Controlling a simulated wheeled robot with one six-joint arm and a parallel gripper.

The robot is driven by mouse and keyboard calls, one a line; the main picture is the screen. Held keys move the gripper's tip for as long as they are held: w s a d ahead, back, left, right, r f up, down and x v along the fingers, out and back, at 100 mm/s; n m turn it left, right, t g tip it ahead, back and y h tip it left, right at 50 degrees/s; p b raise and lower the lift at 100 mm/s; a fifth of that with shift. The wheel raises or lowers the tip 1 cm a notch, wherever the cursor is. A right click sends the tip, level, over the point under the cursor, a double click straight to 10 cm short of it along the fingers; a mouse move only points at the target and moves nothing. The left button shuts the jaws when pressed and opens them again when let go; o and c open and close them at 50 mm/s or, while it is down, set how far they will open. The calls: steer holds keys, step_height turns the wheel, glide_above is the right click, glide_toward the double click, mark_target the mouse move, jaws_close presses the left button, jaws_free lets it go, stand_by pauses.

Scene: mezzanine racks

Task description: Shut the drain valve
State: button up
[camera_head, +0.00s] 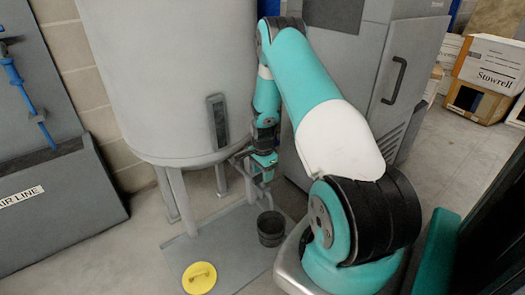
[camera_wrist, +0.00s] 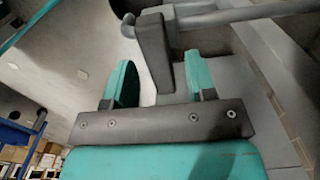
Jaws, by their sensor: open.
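The drain valve sits on a pipe low on the front of the large pale tank (camera_head: 165,65). In the head view my gripper (camera_head: 264,168) is beside this pipe and hides much of the valve. In the wrist view a dark grey upright block, which looks like the valve's lever (camera_wrist: 154,48), stands in front of my open gripper (camera_wrist: 160,75). Its lower part reaches between the two teal fingers, with a visible gap on each side. The grey pipe (camera_wrist: 245,14) runs off to the right behind it. I cannot tell the valve's exact position.
A dark bucket (camera_head: 271,228) stands on the floor plate (camera_head: 232,250) below the pipe. A yellow disc with a handle (camera_head: 199,278) lies at the front. A grey cabinet (camera_head: 345,70) stands close behind my arm. Boxes (camera_head: 492,63) are at right.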

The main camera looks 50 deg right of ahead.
step_height(320, 180, up, 16)
steer(key=p, duration=0.2)
steer(key=shift+f, duration=0.15)
stand_by(0.4)
steer(key=s+a+r+n+t, duration=0.1)
steer(key=a+r+n, duration=0.4)
steer(key=a, duration=0.3)
steer(key=a+r+n, duration=0.5)
steer(key=a+n, duration=0.1)
steer(key=a, duration=0.2)
steer(key=s+a+r+n+y, duration=0.2)
steer(key=s+a+r+n, duration=0.3)
steer(key=s+a+n, duration=0.55)
steer(key=s+a+r+n+y, duration=0.2)
steer(key=s+a+r+n, duration=0.45)
steer(key=a, duration=0.75)
step_height(320, 180, up, 18)
steer(key=s+a+g+p, duration=0.1)
steer(key=s+p, duration=0.1)
steer(key=p, duration=1.7)
steer(key=shift+r, duration=0.25)
